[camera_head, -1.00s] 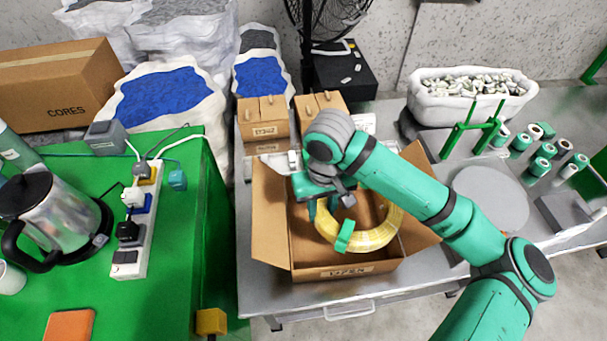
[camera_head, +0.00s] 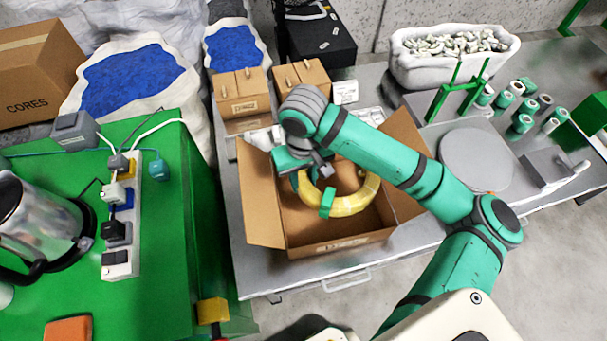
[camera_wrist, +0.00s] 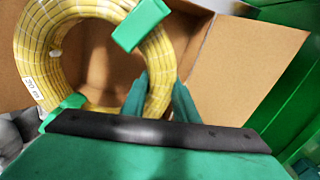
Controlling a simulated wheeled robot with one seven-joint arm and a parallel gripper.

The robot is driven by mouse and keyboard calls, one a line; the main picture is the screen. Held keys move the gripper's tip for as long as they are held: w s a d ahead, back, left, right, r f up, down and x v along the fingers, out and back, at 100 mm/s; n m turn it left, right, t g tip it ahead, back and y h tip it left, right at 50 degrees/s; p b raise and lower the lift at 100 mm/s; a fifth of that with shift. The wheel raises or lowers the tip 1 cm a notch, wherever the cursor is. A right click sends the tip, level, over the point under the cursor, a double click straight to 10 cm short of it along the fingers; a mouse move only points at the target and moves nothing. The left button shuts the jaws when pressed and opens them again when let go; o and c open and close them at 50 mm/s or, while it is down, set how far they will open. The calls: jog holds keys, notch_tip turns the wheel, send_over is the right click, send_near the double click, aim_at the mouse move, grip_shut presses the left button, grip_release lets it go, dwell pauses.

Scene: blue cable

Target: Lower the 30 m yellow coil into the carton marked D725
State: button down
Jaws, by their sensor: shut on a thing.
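The yellow coil (camera_head: 356,203) is a ring of cable bound with green ties. It shows inside the outline of the open brown carton (camera_head: 340,242); whether it touches the carton floor is unclear. My gripper (camera_head: 301,181) is at the coil's left side in the head view. In the wrist view, the fingers of my gripper (camera_wrist: 160,98) are shut on the coil (camera_wrist: 95,8), one on each side of the cable bundle. A white tag (camera_wrist: 34,90) on the coil is too small to read. The carton's flap (camera_wrist: 245,65) spreads outward. Its front marking is not legible now.
Two small closed cartons (camera_head: 242,92) stand behind the open one on the grey table (camera_head: 262,278). A white tub (camera_head: 450,75), green stand (camera_head: 462,92), round grey plate (camera_head: 477,160) and several green rolls lie right. A green bench (camera_head: 160,250) with a power strip (camera_head: 122,225) is left.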

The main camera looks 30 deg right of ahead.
jog(key=shift+w+d+f, duration=0.1)
jog(key=shift+f, duration=8.4)
jog(key=shift+f, duration=0.6)
jog(key=c, duration=1.7)
grip_release()
jog(key=shift+o, duration=0.6)
jog(key=o, duration=0.4)
jog(key=shift+f, duration=0.1)
jog(key=shift+r, duration=3.55)
